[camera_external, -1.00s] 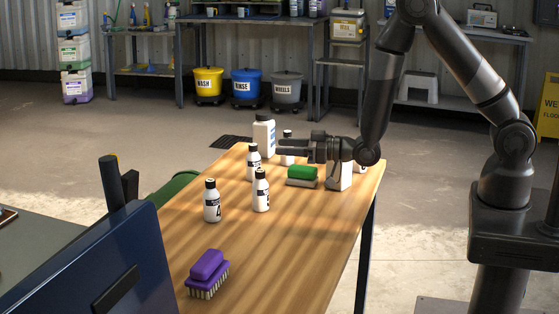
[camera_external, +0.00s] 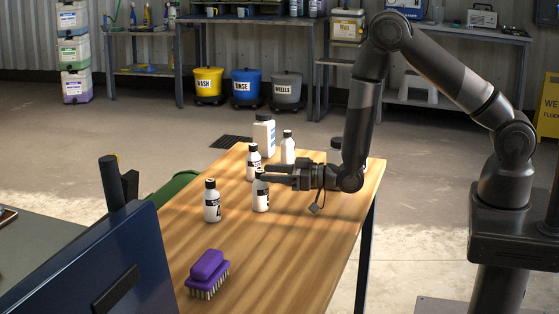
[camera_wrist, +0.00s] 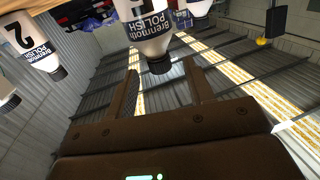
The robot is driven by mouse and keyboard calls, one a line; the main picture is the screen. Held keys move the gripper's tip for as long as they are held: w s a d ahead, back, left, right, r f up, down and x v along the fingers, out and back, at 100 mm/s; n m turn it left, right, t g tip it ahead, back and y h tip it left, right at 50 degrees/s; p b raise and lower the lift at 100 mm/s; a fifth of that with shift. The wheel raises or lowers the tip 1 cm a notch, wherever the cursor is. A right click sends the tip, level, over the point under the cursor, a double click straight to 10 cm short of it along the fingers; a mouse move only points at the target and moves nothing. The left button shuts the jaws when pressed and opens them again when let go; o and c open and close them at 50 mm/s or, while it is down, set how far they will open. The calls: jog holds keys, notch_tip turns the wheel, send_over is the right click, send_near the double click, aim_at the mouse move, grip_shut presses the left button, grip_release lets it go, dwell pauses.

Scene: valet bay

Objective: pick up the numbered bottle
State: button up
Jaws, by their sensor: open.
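Several small white bottles with black caps stand upright on the wooden table (camera_external: 305,250): a front left bottle (camera_external: 212,204), a front middle bottle (camera_external: 260,198), one behind it (camera_external: 253,165) and one further back (camera_external: 287,147). My gripper (camera_external: 264,174) is open and level, with its fingers at the cap height of the front middle bottle. In the wrist view bottles appear upside down. A "Brenmoth POLISH" bottle (camera_wrist: 145,30) has its cap between my fingertips (camera_wrist: 162,68) in the picture; its number is not readable. The bottle at left (camera_wrist: 32,45) shows a "2".
A larger white jug (camera_external: 264,138) stands at the table's back. A purple brush (camera_external: 207,274) lies near the front. The table's front right is clear.

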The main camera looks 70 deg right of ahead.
aim_at(260, 171)
jog(key=w, duration=0.3)
jog(key=shift+w+a, duration=0.3)
jog(key=shift+a, duration=0.05)
grip_shut()
